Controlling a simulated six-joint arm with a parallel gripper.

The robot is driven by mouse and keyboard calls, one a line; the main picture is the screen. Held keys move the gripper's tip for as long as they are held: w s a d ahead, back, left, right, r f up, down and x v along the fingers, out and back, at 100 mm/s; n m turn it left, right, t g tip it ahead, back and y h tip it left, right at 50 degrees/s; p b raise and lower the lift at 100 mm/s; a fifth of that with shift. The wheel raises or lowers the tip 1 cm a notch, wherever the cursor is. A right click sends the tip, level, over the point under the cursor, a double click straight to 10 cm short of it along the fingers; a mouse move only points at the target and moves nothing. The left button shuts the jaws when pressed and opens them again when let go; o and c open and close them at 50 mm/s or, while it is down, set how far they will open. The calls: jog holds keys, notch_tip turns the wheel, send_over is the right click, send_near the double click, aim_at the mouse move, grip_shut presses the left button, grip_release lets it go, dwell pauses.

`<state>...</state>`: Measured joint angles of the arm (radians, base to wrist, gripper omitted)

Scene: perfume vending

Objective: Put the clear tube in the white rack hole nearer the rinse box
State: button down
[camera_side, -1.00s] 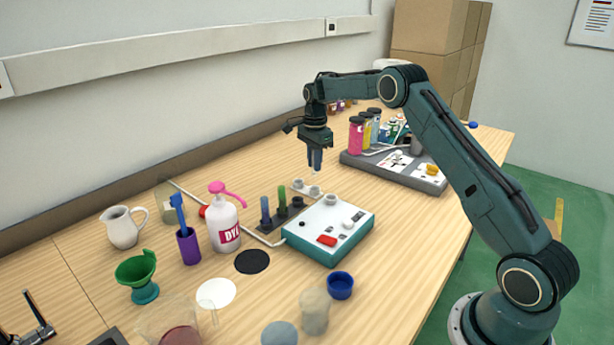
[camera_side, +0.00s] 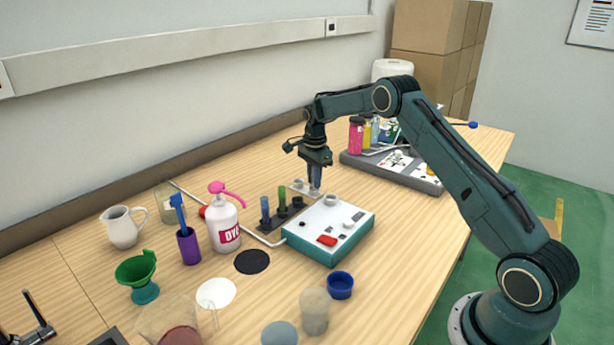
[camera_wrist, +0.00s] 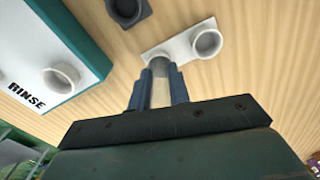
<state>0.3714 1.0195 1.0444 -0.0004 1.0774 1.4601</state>
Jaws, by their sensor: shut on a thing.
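My gripper (camera_side: 315,183) is shut on the clear tube (camera_wrist: 161,92), which stands upright between the two blue-grey fingers. In the wrist view my fingertips (camera_wrist: 163,70) are at the white rack (camera_wrist: 183,45). The tube's lower end is at the rack hole nearer the rinse box (camera_side: 328,232); how deep it sits is hidden by the fingers. The other white rack hole (camera_wrist: 207,42) is empty and also shows in the side view (camera_side: 299,184). In the wrist view the rinse box (camera_wrist: 45,50) lies to the left.
A dark rack (camera_side: 277,220) beside the white one holds a blue and a green tube. The pink-topped dye bottle (camera_side: 223,225) and a purple cup (camera_side: 188,246) stand to the left.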

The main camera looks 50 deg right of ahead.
jog(key=c, duration=1.3)
grip_release()
jog(key=shift+f, duration=0.1)
notch_tip(320, 180, up, 12)
jog(key=shift+r, duration=0.15)
